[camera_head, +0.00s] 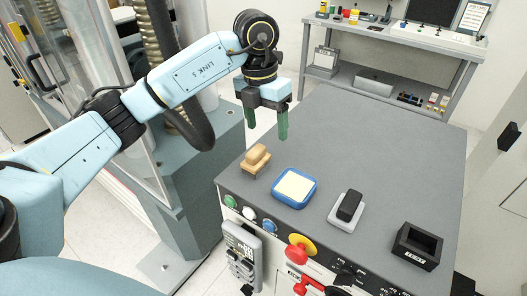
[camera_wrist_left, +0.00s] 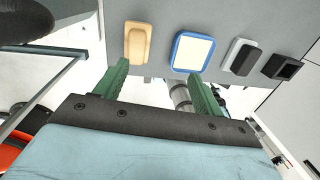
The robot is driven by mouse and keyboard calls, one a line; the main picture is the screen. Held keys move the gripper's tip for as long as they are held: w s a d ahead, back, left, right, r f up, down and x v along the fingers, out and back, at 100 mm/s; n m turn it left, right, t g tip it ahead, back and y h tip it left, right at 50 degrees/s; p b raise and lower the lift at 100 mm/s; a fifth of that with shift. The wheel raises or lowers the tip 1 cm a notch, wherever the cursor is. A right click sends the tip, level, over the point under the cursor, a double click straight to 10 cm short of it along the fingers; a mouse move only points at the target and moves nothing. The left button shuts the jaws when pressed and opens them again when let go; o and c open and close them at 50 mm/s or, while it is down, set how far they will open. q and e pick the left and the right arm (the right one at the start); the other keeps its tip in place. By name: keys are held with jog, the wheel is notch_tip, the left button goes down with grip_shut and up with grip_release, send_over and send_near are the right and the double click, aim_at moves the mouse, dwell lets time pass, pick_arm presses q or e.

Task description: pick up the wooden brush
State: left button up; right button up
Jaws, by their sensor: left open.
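The wooden brush (camera_head: 256,161) is a small tan block with a raised handle. It lies near the front left corner of the grey machine top. In the left wrist view the brush (camera_wrist_left: 138,41) is at the top, just beyond the left fingertip. My left gripper (camera_head: 267,122) hangs above and behind the brush in the head view, fingers pointing down, apart from it. In the left wrist view its two green fingers (camera_wrist_left: 160,75) are spread wide with nothing between them. My right gripper is not in view.
Right of the brush are a blue tray with a cream pad (camera_head: 295,187), a black block on a light base (camera_head: 347,208) and a black open box (camera_head: 416,246). Knobs and buttons line the front panel. The back of the top is clear. A shelf bench (camera_head: 393,34) stands behind.

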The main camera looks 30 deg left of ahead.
aim_at(256, 150)
pick_arm(q)
jog(key=a, duration=0.1)
jog(key=a+y, duration=0.1)
jog(key=shift+w+a+r+n, duration=0.2)
jog(key=shift+a+r+n, duration=0.05)
jog(key=shift+a+n, duration=0.1)
notch_tip(256, 150, down, 7)
jog(key=shift+s+r+p, duration=0.1)
jog(key=shift+s+p, duration=0.05)
jog(key=shift+p, duration=0.2)
jog(key=shift+a+f+p, duration=0.1)
jog(key=shift+f+p, duration=0.5)
jog(key=shift+f, duration=2.35)
jog(key=c, duration=1.1)
